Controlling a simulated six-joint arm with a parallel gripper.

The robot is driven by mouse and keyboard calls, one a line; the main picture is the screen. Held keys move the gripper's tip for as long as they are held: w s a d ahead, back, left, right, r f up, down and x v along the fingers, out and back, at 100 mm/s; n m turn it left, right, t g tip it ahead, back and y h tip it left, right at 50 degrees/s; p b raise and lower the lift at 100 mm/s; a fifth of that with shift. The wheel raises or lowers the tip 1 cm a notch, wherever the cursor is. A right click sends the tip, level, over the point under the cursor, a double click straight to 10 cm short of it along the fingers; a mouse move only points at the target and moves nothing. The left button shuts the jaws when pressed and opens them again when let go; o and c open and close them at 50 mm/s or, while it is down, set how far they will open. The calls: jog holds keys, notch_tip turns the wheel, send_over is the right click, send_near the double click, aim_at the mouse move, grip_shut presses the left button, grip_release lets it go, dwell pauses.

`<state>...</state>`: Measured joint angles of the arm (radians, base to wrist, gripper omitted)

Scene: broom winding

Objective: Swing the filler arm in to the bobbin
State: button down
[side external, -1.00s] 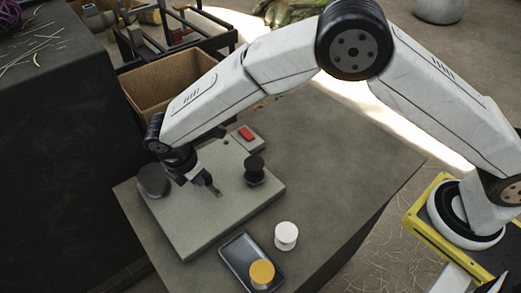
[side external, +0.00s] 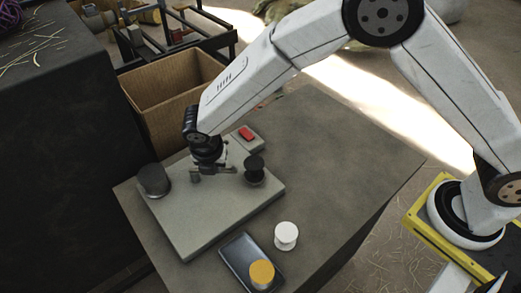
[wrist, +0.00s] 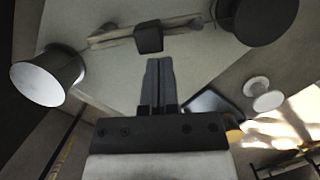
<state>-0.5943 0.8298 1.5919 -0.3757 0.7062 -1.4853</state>
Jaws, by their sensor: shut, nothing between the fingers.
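The black bobbin (side external: 254,170) stands upright on the right part of the grey base plate (side external: 205,218). In the wrist view its round dark flange (wrist: 262,18) is at the upper right. The filler arm (wrist: 105,40) is a thin bar with a black block (wrist: 148,38) on it. Its right end lies close to the bobbin flange; I cannot tell whether they touch. In the side view it is partly hidden by my wrist. My gripper (wrist: 160,64) is shut and empty, its tips just beside the black block; contact cannot be told. In the side view my gripper (side external: 211,171) is low over the plate.
A dark grey cylinder (side external: 153,180) stands at the plate's left. A red switch (side external: 246,133) is behind the bobbin. A white spool (side external: 286,235) and a tray (side external: 238,254) with a yellow-topped spool (side external: 262,273) are in front. A cardboard box (side external: 178,117) is behind.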

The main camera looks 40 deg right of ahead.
jog(key=shift+d, duration=0.15)
dwell(0.6)
jog(key=shift+s+a, duration=0.3)
jog(key=shift+a, duration=0.05)
jog(key=shift+s+a, duration=1)
jog(key=shift+s, duration=0.2)
jog(key=v, duration=1)
jog(key=shift+d, duration=0.15)
jog(key=s+d+m+y, duration=0.1)
jog(key=s+d+m, duration=0.2)
jog(key=d+m, duration=1.2)
jog(key=s+d+m+y, duration=0.1)
jog(key=s+d+m, duration=0.7)
jog(key=d+m, duration=0.4)
jog(key=shift+s+d+f+t, duration=0.3)
jog(key=shift+s+d, duration=0.1)
jog(key=shift+d, duration=0.55)
